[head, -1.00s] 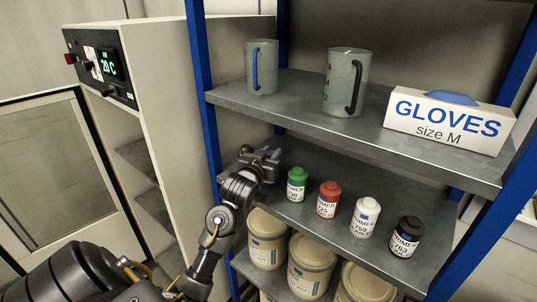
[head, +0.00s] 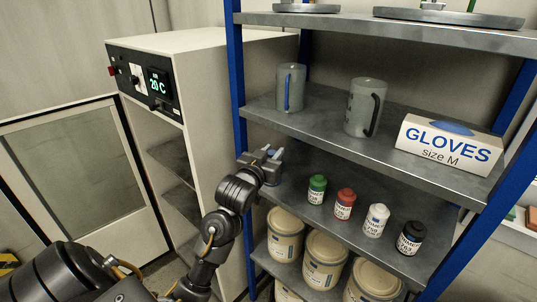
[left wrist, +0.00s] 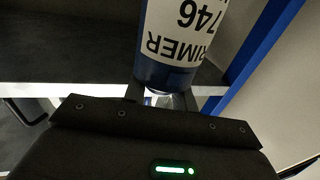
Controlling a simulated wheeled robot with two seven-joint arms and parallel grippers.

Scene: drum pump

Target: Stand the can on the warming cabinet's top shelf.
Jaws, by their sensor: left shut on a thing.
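My left gripper (head: 270,154) is at the left end of the blue-posted rack, just below the mug shelf's front edge. In the left wrist view its fingers (left wrist: 161,98) are shut on a blue can (left wrist: 172,72) with a white label reading PRIMER 746. The can's far end is cut off by the picture; I cannot make it out in the head view. The warming cabinet (head: 213,125) stands left of the rack, with a 20 C display. Its door (head: 75,180) is open, and its top shelf (head: 168,153) shows partly inside. My right gripper is out of view.
Green (head: 317,190), red (head: 344,204), white (head: 376,220) and black (head: 411,238) cans stand on the rack's lower shelf. Two mugs and a gloves box (head: 448,144) are above; several tubs (head: 285,235) are below.

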